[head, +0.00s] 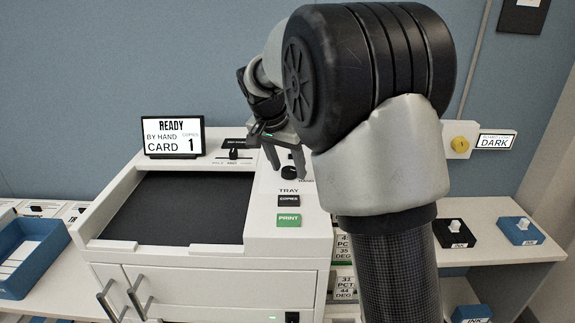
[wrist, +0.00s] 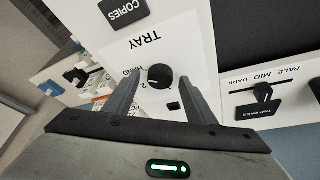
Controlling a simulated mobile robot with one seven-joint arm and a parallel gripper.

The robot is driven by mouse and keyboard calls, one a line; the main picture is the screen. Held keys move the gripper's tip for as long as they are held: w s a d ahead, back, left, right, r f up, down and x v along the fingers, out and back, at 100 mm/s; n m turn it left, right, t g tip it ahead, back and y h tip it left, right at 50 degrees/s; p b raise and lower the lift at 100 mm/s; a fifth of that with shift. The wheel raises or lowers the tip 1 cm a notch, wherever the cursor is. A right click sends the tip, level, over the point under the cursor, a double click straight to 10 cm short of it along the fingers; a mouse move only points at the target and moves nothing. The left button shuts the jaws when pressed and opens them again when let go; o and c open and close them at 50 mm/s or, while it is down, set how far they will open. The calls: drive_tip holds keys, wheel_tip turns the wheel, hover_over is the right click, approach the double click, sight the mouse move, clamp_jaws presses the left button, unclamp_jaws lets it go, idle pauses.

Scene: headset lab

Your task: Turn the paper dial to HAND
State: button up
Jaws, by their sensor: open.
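The paper dial is a round black knob (wrist: 160,77) under the word TRAY on the white printer panel. It also shows in the head view (head: 290,173), partly covered by a finger. A small pale mark on the knob's left side faces the printed HAND and 2, but exactly which label it points to is hard to tell. My gripper (wrist: 161,88) is open, with one finger on each side of the knob. Contact with the knob cannot be made out. The printer display (head: 173,137) reads READY, BY HAND, CARD, COPIES 1.
A black COPIES button (head: 289,200) and a green PRINT button (head: 289,220) sit near the dial. A slider (wrist: 262,93) is on the neighbouring panel. A blue tray (head: 25,255) stands left; ink blocks (head: 455,236) are on the right shelf.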

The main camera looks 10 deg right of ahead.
drive_tip(key=p+v, duration=0.1)
drive_tip(key=v, duration=1.6)
drive_tip(key=shift+r, duration=0.15)
drive_tip(key=shift+s+a, duration=0.1)
drive_tip(key=shift+s, duration=0.05)
